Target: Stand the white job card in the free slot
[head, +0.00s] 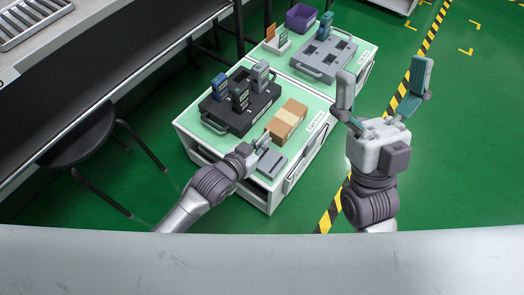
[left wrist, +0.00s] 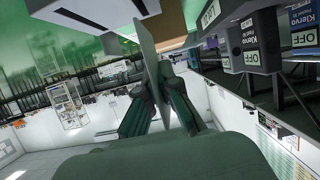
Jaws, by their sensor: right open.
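My left gripper (head: 262,143) is over the front of the near cart, beside a brown box. In the left wrist view its two dark green fingers are closed on a thin, pale grey-white card (left wrist: 147,48), seen nearly edge-on between the fingertips. The card is mostly hidden by the gripper in the head view. A small white rack (head: 277,47) on the far cart holds an orange card (head: 270,32) and a grey-green item; its free slot cannot be made out. My right gripper (head: 383,84) is open and empty, raised right of the carts, fingers wide apart.
The brown box (head: 287,120) and a black tray (head: 238,118) with several handheld testers stand on the near cart. A flat grey item (head: 271,164) lies at its front. The far cart bears a grey tray (head: 322,58) and a purple bin (head: 300,17). A dark stool (head: 75,140) stands left.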

